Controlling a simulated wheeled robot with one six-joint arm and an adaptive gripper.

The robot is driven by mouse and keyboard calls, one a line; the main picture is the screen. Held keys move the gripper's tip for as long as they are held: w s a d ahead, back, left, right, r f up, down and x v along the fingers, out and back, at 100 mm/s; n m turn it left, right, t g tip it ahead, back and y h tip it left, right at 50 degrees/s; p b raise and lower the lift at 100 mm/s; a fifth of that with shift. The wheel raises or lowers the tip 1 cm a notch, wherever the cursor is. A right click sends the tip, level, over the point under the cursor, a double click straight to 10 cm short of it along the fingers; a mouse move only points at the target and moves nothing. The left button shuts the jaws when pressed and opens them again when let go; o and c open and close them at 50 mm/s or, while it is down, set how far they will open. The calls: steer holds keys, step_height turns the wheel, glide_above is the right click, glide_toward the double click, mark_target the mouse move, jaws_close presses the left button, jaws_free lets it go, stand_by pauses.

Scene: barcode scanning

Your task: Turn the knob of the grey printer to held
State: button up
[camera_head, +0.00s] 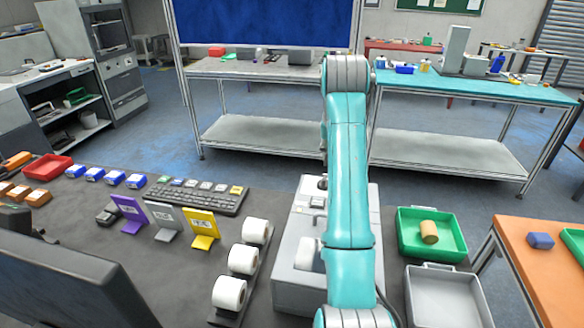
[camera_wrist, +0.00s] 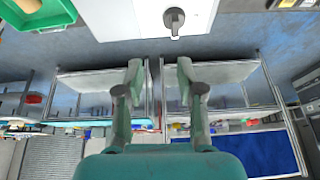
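The grey printer (camera_head: 295,292) stands on the dark table in the head view, partly hidden behind my arm. Its pale body shows at the top of the wrist view (camera_wrist: 128,14). A dark grey knob (camera_wrist: 174,20) sticks out from the printer's edge in the wrist view. My gripper (camera_wrist: 160,72) is open and empty. Its two fingers are apart, and the knob lies beyond the fingertips, slightly right of the middle, not between them. In the head view my arm hides the gripper, and I cannot make out the knob there.
A green tray (camera_head: 405,238) with a tan cylinder (camera_head: 429,232) and a grey tray (camera_head: 445,292) lie right of the printer. White rolls (camera_head: 242,259) stand to its left. Coloured label stands (camera_head: 166,220) and a keyboard (camera_head: 205,200) are farther left. Open floor lies beyond the table.

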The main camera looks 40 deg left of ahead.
steer(key=x, duration=0.3)
steer(key=s+a+x, duration=0.1)
steer(key=x, duration=0.6)
steer(key=shift+s+a+f, duration=0.25)
steer(key=shift+s+a, duration=0.05)
steer(key=shift+a, duration=0.15)
jaws_close()
